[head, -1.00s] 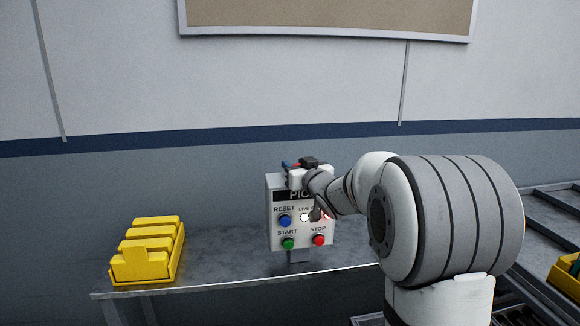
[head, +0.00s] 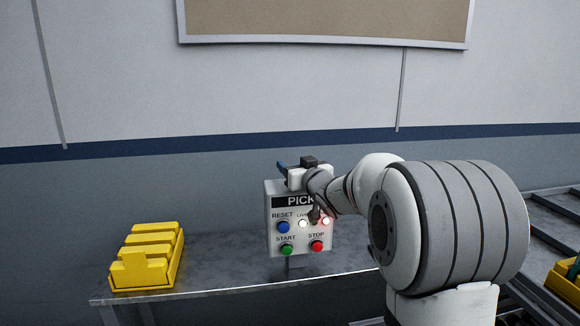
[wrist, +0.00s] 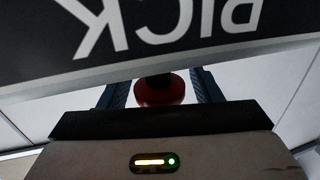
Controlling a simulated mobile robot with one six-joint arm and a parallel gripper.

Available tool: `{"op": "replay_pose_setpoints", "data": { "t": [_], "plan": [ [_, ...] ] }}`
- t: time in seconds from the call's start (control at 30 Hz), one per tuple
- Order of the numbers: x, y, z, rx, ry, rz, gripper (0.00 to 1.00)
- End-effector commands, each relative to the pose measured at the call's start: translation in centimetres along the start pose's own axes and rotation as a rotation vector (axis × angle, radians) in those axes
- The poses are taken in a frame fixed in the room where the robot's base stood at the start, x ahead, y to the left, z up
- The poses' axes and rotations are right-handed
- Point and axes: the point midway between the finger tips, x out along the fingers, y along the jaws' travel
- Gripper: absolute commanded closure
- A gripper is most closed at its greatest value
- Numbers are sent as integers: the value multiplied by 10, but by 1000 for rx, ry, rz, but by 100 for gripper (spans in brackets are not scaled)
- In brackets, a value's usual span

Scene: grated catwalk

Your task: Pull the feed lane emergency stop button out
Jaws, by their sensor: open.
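A grey control box (head: 272,245) stands on the bench with a black sign (head: 290,202) whose visible letters read PICK; no "feed" label is readable. My gripper (head: 284,166) is at the top of the box, with a blue finger showing. In the wrist view, a red mushroom-shaped button (wrist: 160,90) lies between the blue fingers of my gripper (wrist: 160,92), beyond the upside-down sign. The fingers are open, one on each side of the button; I cannot tell whether they touch it. The button is hidden in the head view.
The box front has a blue RESET button (head: 283,227), a green START button (head: 286,249), a red STOP button (head: 317,246), a white lamp (head: 303,223) and a lit red lamp (head: 326,221). Yellow bins (head: 148,258) stand at left. The bench (head: 215,265) between is clear.

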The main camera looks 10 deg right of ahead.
Motion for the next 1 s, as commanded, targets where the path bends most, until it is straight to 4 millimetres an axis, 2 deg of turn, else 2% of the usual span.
{"op": "replay_pose_setpoints", "data": {
  "t": [0.17,0.5,0.67,1.0],
  "plan": [
    [-18,0,1,-1,1,1,42],
    [-69,1,0,0,1,2,42],
    [-77,1,1,0,0,1,42],
    [-77,0,0,0,0,1,42]
  ]
}}
